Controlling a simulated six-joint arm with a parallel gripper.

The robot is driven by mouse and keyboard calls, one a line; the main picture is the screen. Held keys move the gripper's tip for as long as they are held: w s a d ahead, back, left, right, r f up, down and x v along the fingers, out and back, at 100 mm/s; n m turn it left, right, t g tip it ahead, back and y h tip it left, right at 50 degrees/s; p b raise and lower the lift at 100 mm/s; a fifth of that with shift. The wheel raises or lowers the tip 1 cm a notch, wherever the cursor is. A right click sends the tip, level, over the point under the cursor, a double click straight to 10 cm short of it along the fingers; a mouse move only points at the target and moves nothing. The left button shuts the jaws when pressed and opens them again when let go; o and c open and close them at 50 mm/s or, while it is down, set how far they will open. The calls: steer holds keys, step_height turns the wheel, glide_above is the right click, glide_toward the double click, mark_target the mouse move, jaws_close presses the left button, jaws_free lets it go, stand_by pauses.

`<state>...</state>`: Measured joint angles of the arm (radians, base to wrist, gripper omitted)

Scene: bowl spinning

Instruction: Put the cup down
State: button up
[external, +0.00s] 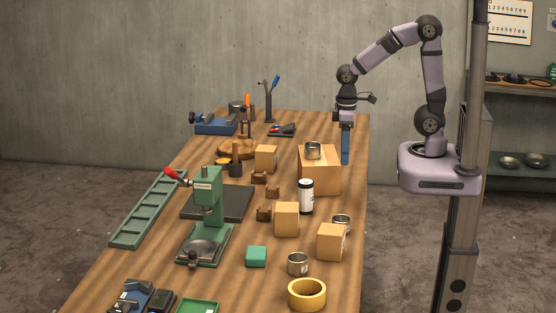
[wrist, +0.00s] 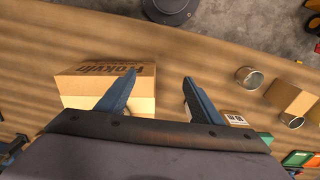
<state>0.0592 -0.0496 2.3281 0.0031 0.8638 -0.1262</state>
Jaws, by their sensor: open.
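Several metal cups are in the external view. Another cup (external: 298,264) stands on the table near the front, and a third (external: 341,222) stands beside a small carton. I cannot tell which one the task means. My gripper (external: 346,158) points down beside the large box, on its right, with its blue fingers apart and nothing visible between them. In the wrist view, my gripper (wrist: 158,80) is open, with the printed box (wrist: 85,85) by its left finger. Two round metal cups (wrist: 248,77) show to the right.
Small cartons (external: 286,219), a white and black jar (external: 306,196), a green block (external: 256,256) and a yellow ring (external: 307,294) crowd the near side of the table. A green press (external: 207,215) stands left. The table's right edge strip is clear.

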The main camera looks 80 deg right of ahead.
steer(key=s+a+f, duration=0.1)
steer(key=s+f, duration=0.2)
steer(key=s, duration=0.2)
steer(key=shift+a+f+m, duration=0.25)
steer(key=shift+m, duration=0.15)
steer(key=shift+o, duration=0.5)
steer(key=shift+s, duration=0.1)
